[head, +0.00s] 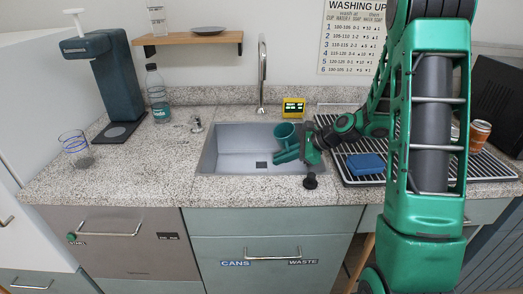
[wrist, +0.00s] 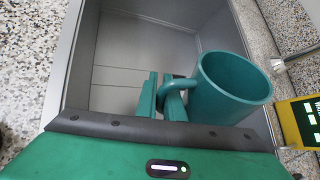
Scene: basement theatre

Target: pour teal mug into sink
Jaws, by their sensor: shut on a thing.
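The teal mug (head: 286,134) is over the right part of the grey sink (head: 232,162) in the head view, near its back right corner. My gripper (head: 289,155) is shut on its handle. In the wrist view, the mug (wrist: 230,95) is to the right of my green fingers (wrist: 162,92), with its handle between them. The mug looks about upright, its mouth facing up. Its inside shows plain teal, with no liquid that I can make out; its bottom is partly hidden. The sink basin (wrist: 125,60) looks empty below.
A faucet (head: 262,75) rises behind the sink, and a yellow device (head: 293,107) stands behind the mug. A drying rack (head: 345,180) with a blue sponge (head: 365,163) and a can (head: 480,133) is on the right. A glass (head: 75,148) and a bottle (head: 157,95) stand left.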

